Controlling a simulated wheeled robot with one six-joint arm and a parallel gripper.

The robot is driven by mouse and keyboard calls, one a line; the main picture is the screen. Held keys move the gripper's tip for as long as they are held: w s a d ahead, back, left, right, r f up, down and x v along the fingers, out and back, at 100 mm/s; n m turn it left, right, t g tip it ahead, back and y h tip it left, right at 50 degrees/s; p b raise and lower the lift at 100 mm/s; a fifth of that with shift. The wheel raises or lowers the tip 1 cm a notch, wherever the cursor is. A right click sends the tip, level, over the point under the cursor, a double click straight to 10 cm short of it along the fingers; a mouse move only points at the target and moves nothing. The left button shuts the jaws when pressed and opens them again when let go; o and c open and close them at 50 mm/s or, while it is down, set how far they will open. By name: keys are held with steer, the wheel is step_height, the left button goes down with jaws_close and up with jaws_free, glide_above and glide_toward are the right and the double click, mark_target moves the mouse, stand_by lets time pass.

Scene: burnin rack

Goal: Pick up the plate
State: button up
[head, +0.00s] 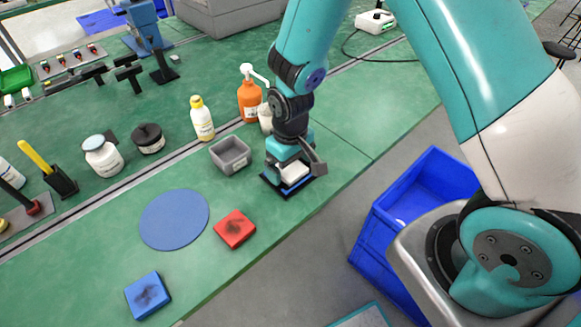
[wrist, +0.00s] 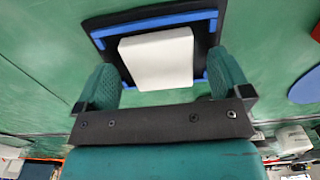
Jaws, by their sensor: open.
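A white plate-like block (wrist: 158,58) lies on a dark square base with blue strips (wrist: 208,28) in the wrist view. In the head view the white block (head: 294,173) sits on the dark base (head: 272,182) near the table's front edge. My gripper (head: 290,160) points down right over it. In the wrist view the two teal fingers of my gripper (wrist: 163,80) are apart, one on each side of the block's near end. Gaps show between the fingers and the block. In the head view my gripper hides part of the block and base.
A grey open box (head: 231,168), an orange pump bottle (head: 249,108) and a yellow-capped bottle (head: 202,122) stand left of my gripper. A blue disc (head: 174,219), red pad (head: 235,230) and blue pad (head: 148,296) lie nearer. A blue crate (head: 369,226) is below the table edge.

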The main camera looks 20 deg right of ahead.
steer(key=shift+f, duration=0.25)
steer(key=c, duration=1)
steer(key=shift+r, duration=0.1)
